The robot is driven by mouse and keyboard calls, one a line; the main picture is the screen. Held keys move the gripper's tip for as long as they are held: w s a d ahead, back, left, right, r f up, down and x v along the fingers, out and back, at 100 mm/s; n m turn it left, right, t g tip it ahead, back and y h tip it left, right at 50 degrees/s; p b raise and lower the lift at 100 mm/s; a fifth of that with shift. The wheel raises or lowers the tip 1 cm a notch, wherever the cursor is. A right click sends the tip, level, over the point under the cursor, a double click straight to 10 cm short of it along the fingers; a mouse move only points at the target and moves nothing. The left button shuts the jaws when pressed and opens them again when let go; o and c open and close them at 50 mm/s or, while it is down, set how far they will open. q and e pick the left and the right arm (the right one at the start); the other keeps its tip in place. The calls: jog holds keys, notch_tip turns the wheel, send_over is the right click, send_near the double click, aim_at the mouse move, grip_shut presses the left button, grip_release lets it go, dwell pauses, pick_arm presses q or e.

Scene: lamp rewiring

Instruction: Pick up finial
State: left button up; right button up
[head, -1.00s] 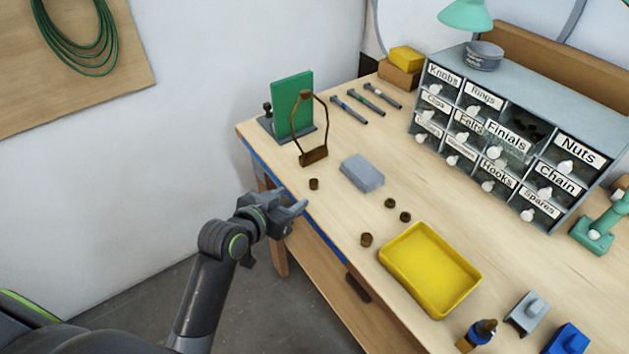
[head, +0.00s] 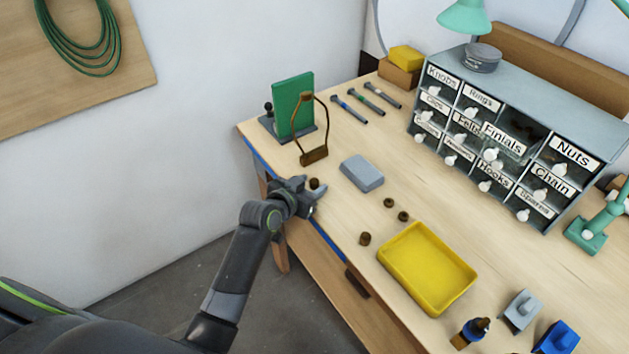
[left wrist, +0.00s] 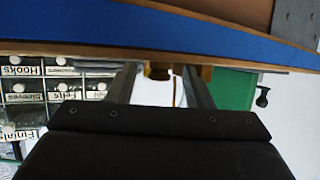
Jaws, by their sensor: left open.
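Several small dark brown pieces lie on the bench; I cannot tell by shape which is the finial. One (head: 314,184) is at the left front edge, by my left gripper (head: 318,192). Others lie near the yellow tray: one (head: 389,202), a second (head: 403,216) and a third (head: 365,239). My left gripper is open at the bench edge. In the left wrist view, which looks upside down, a brown piece (left wrist: 158,70) shows between the two open fingers (left wrist: 160,88), beyond their tips or level with them; I cannot tell which. My right gripper is out of view.
A brown wire harp (head: 314,155) stands before a green panel (head: 293,103), close beyond the gripper. A grey block (head: 362,172) lies to its right. The yellow tray (head: 427,268) and a labelled drawer cabinet (head: 540,100) stand farther right. The blue bench edge (left wrist: 120,30) is close to the wrist.

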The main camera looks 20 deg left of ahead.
pick_arm(q)
grip_shut()
dwell(0.3)
